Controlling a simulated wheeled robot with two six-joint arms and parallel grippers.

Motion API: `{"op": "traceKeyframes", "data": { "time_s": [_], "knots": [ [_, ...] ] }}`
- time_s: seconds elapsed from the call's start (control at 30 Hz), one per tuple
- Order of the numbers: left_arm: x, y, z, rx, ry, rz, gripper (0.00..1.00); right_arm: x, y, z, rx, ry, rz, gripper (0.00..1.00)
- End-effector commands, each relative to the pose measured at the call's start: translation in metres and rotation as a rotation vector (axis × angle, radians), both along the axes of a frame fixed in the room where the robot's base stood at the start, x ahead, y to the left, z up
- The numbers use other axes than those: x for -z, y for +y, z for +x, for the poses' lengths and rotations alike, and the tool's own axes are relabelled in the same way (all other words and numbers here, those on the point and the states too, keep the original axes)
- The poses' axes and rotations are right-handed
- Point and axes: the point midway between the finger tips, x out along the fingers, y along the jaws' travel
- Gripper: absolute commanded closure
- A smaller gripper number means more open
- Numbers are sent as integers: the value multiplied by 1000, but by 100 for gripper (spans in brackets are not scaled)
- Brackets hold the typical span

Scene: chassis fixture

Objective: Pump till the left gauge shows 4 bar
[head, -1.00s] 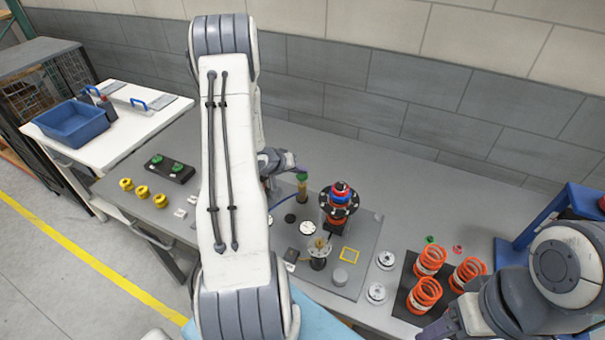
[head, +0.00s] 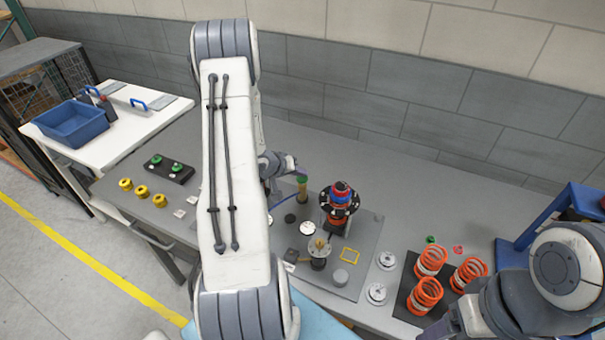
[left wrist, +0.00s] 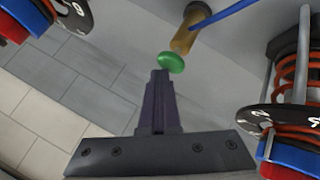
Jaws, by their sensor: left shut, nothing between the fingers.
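A brass pump cylinder (head: 302,193) with a green knob (head: 302,180) on top stands on the bench. The cylinder (left wrist: 187,35) and green knob (left wrist: 170,63) also show in the left wrist view, with a blue hose by them. My left gripper (head: 297,172) is shut and empty, its fingertips (left wrist: 160,75) right at the knob; I cannot tell whether they touch it. A white round dial (head: 307,228) lies in front of the pump, too small to read. My arm hides the bench to its left. My right gripper (head: 445,326) shows only partly at the bottom edge.
A spring assembly with a black disc and red top (head: 340,195) stands close right of the pump. Orange springs (head: 432,260) stand on a dark mat further right. Yellow parts (head: 142,191) and a black block with green buttons (head: 170,167) are at left.

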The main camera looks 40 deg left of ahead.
Motion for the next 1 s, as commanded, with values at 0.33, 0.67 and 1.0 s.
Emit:
{"op": "traceKeyframes", "data": {
  "time_s": [0.33,0.67,1.0],
  "knots": [
    [5,-1,-1,0,3,-1,100,2,0,0,0,0,0,31],
    [3,-1,-1,0,4,-1,100,0,0,0,0,0,0,31],
    [-14,0,-1,0,4,-1,100,-21,0,0,0,0,0,31]
  ]
}}
